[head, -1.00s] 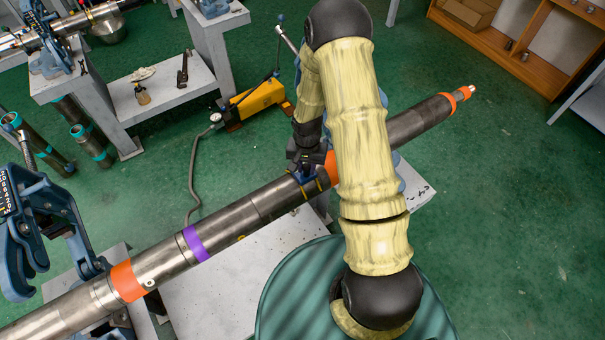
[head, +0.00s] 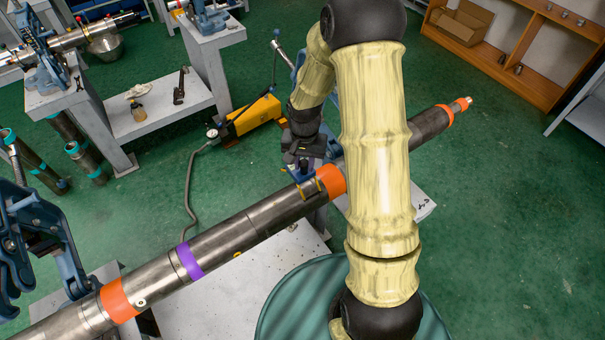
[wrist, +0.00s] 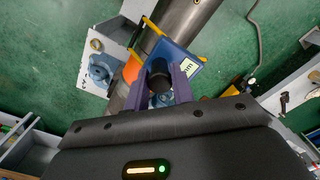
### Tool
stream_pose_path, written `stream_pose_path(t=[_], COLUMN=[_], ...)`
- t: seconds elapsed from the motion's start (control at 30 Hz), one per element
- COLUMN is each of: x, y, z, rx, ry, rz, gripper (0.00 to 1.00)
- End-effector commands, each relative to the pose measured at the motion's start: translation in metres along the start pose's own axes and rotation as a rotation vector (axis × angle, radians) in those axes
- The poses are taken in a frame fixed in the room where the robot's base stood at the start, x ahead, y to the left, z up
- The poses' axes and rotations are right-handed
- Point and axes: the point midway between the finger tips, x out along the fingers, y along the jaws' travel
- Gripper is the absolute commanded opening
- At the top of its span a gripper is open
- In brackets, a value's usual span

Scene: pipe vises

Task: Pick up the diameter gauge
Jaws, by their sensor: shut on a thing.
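The diameter gauge (wrist: 182,58) shows in the wrist view as a blue body with a pale display marked "mm", yellow edge parts and a black round knob. My gripper (wrist: 162,80) is shut on it, with its two purple-grey fingers on either side of the knob. In the head view, the gauge (head: 308,184) is a small blue piece with yellow prongs at the long steel pipe (head: 255,228), just left of an orange band (head: 331,180). I cannot tell whether the prongs touch the pipe. My arm hides part of the pipe to the right.
A blue pipe vise (head: 40,240) stands at the left. A yellow hydraulic pump (head: 252,113) with a hose sits on the floor behind the pipe. A grey bench (head: 165,105) is at upper left, a wooden shelf (head: 490,60) at upper right.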

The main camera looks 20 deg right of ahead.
Motion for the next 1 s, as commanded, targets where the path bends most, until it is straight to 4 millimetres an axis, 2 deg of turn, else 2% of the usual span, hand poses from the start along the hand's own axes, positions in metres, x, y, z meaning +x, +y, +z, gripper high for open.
stream_pose_path(t=[0.1,0.23,1.0], x=[-0.012,-0.017,-0.017], y=[0.0,-0.001,0.001], z=[-0.001,0.0,-0.001], rx=[0.0,-0.001,0.002], ry=[0.004,0.001,0.001], rz=[-0.001,-0.001,-0.001], gripper=[0.0,0.0,0.0])
